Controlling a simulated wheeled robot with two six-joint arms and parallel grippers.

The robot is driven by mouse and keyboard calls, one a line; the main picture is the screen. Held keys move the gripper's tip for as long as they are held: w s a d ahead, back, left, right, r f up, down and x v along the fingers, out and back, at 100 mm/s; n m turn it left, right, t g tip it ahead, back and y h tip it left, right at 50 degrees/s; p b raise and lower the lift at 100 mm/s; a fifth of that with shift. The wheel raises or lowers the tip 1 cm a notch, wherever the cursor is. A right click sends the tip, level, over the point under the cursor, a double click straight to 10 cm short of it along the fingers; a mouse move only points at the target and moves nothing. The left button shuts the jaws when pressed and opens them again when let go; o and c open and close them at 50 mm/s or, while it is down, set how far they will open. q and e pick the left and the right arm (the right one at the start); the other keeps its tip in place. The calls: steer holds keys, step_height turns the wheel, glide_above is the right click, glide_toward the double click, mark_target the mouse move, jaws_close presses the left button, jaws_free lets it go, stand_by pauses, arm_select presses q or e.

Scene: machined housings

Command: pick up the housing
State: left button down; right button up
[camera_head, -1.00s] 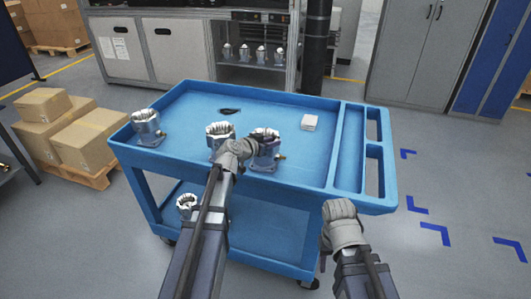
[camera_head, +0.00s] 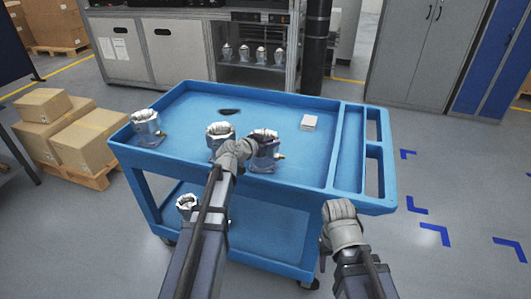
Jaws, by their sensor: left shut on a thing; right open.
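Three metal housings stand on the blue cart's top tray (camera_head: 200,95). One housing (camera_head: 147,128) is at the left, one (camera_head: 219,132) is in the middle, and one (camera_head: 266,152) is to its right with a small brass fitting on its side. My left gripper (camera_head: 256,146) is at the right-hand housing and shut on it; its fingers are partly hidden against the housing. The middle housing is partly hidden behind my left gripper and wrist. My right gripper (camera_head: 328,250) is low in front of the cart's right side, open and empty, away from the housings.
A white block (camera_head: 309,122) and a dark flat item (camera_head: 229,111) lie on the tray. Another housing (camera_head: 187,205) is on the cart's lower shelf. Several housings (camera_head: 262,54) stand in the back cabinet. Cardboard boxes (camera_head: 88,138) are left of the cart. The tray's right part is clear.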

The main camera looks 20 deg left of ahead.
arm_select(q)
steer(key=shift+w+r+p, duration=0.1)
steer(key=shift+r+p, duration=0.25)
steer(key=shift+p, duration=0.15)
step_height(320, 180, up, 9)
steer(key=p, duration=0.9)
steer(key=shift+r, duration=0.1)
